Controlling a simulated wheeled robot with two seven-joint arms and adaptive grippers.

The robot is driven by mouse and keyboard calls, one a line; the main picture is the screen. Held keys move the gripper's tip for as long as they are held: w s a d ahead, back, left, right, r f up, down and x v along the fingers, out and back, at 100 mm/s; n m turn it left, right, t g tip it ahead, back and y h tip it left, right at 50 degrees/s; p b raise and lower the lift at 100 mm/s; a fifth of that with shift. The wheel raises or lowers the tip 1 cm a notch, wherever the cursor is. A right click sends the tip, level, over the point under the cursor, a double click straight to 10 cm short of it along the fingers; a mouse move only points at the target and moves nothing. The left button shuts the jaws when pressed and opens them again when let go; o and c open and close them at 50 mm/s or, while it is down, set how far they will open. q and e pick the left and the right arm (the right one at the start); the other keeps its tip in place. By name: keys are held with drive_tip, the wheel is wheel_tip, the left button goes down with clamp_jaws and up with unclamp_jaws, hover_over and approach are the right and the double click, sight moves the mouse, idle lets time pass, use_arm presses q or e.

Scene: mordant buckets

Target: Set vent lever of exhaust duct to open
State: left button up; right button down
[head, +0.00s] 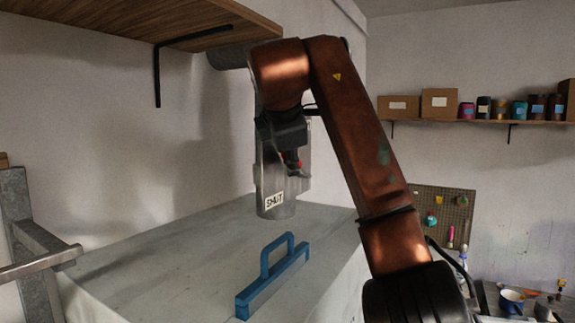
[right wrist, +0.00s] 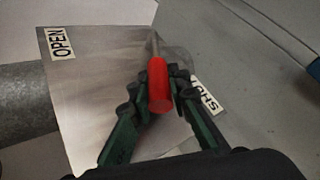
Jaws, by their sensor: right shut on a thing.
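The exhaust duct (head: 272,207) is a grey metal pipe hanging over a pale worktop, with a SHUT label (head: 274,200) low on it. In the right wrist view its plate (right wrist: 100,100) carries an OPEN label (right wrist: 61,42) at upper left and a SHUT label (right wrist: 206,95) at right. The vent lever (right wrist: 158,85) has a red grip on a thin rod and sits between the labels, nearer SHUT. My right gripper (right wrist: 160,92) is shut on the red grip, one finger on each side. In the head view my right gripper (head: 292,165) partly hides the lever. My left gripper is out of view.
A blue handled tool (head: 272,280) lies on the worktop (head: 150,265) below the duct. A wooden shelf (head: 140,22) with a black bracket is overhead at left. A grey metal frame (head: 38,240) stands at the left edge. Boxes and jars line a back shelf (head: 470,122).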

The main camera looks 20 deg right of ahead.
drive_tip(key=shift+r, duration=0.2)
drive_tip(key=c, duration=2.2)
unclamp_jaws()
drive_tip(key=o, duration=0.4)
drive_tip(key=shift+s+d, duration=0.1)
drive_tip(key=shift+s, duration=0.3)
drive_tip(key=shift+w+f, duration=0.15)
drive_tip(key=shift+w, duration=0.15)
drive_tip(key=shift+v, duration=1.75)
drive_tip(key=s+a, duration=0.1)
drive_tip(key=s, duration=0.2)
drive_tip(key=s+a, duration=0.2)
drive_tip(key=s, duration=0.2)
drive_tip(key=s+a, duration=0.1)
drive_tip(key=s, duration=0.3)
drive_tip(key=shift+a+f, duration=0.15)
